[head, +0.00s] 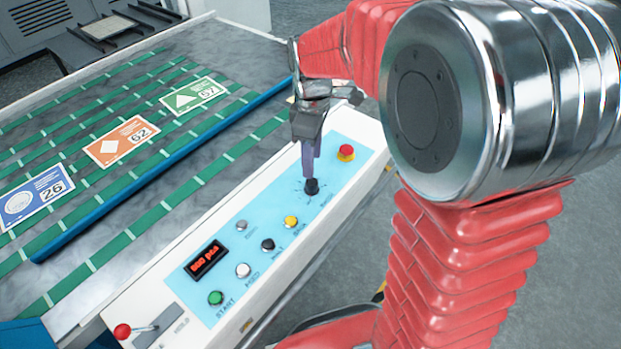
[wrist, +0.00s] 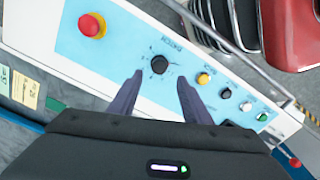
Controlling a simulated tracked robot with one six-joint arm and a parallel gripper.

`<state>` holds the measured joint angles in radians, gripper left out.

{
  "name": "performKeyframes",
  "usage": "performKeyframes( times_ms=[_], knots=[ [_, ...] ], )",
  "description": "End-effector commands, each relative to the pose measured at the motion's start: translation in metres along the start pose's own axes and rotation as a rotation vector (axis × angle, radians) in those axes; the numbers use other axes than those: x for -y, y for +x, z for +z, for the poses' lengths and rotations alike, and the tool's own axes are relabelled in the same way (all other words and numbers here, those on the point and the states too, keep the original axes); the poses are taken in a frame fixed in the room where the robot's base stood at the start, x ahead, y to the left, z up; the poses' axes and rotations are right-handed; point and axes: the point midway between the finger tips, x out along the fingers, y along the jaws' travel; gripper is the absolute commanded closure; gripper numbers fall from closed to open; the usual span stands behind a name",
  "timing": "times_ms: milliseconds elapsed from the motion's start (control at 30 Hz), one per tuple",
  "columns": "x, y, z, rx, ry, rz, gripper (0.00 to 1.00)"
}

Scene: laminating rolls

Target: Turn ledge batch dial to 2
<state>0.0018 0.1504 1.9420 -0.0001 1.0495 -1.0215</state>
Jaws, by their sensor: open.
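The batch dial is a black round knob (head: 312,187) on the light blue panel (head: 335,160) of the white ledge. Small marks ring it, but their numbers are too small to read. In the wrist view the dial (wrist: 159,65) sits just beyond my fingertips, roughly midway between them. My gripper (head: 309,168) points down over the dial in the head view. Its two purple fingers are apart in the wrist view (wrist: 160,80), with nothing between them. I cannot tell the dial's setting.
A red stop button (head: 346,152) is close to the dial. Yellow (head: 291,221), black, white and green buttons and a red display (head: 206,260) line the panel. A red-knobbed lever (head: 122,331) is at the near end. Printed cards lie on the striped belt (head: 150,235) at left.

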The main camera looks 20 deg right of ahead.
Motion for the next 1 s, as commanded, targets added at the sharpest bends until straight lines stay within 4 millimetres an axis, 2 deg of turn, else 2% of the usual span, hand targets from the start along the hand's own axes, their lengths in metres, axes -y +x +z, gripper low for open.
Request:
performKeyframes(
  times_ms=[300, 500, 633, 900, 1000],
  knots=[
    [0.001, 0.051, 0.000, 0.002, 0.000, -0.003, 0.56],
    [0.000, 0.073, 0.000, 0.001, 0.000, -0.001, 0.56],
    [0.000, 0.080, 0.000, 0.001, 0.000, -0.001, 0.56],
    [0.000, 0.081, 0.000, 0.000, -0.001, 0.000, 0.56],
    [0.000, 0.081, -0.001, 0.000, -0.001, 0.000, 0.62]
  ],
)
